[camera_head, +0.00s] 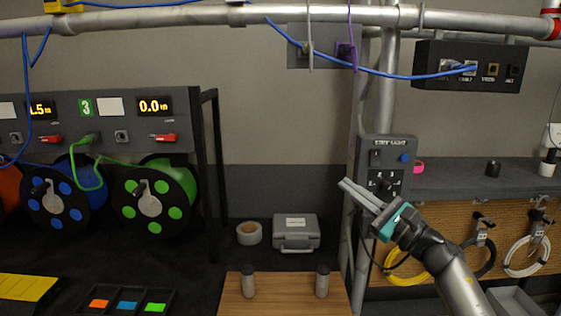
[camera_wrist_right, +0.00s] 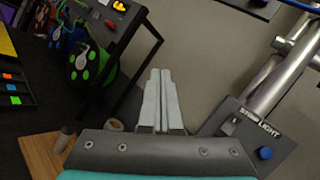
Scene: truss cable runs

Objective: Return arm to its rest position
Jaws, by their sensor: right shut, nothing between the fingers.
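My right gripper (camera_head: 358,195) is raised in the right half of the head view, in front of the upright pole and just below the strip light box (camera_head: 388,160). Its fingers point up and to the left. In the right wrist view the fingers (camera_wrist_right: 162,100) lie together with nothing between them. The strip light box (camera_wrist_right: 245,135), with a blue knob, shows to their right. My left gripper is in neither view.
A wooden board (camera_head: 285,290) with two grey cylinders stands low in front. Cable reels (camera_head: 153,198) sit in a rack at left. A horizontal truss pipe (camera_head: 200,18) crosses the top, with a blue cable (camera_head: 390,75) hanging below. Coiled cables (camera_head: 527,255) hang at right.

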